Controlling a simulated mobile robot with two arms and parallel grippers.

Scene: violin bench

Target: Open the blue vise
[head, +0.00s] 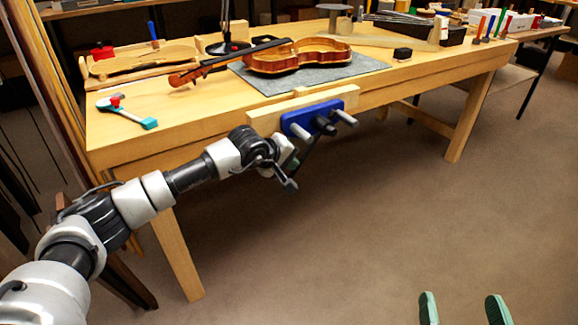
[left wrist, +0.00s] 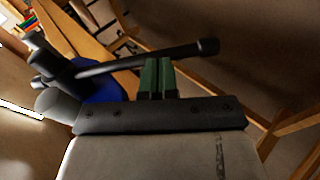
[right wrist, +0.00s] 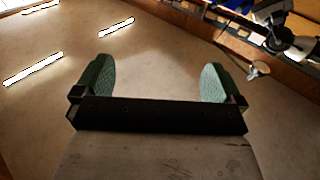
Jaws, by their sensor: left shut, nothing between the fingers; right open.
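The blue vise (head: 298,124) is mounted on the front edge of the wooden bench, with a pale wooden jaw behind its blue plate. It also shows in the left wrist view (left wrist: 103,93), with its dark screw and long dark handle bar (left wrist: 140,62). My left gripper (head: 291,160) is just below the vise, mostly hidden by its own wrist in the head view. In the left wrist view its green fingers (left wrist: 157,62) are shut together, their tips at the handle bar; I cannot tell whether they touch it. My right gripper (head: 464,297) is open and empty over the floor; its fingers (right wrist: 157,75) are wide apart.
A violin body (head: 298,57) lies on a grey mat (head: 340,72) on the bench (head: 215,105). The floor (head: 400,215) right of the vise is clear.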

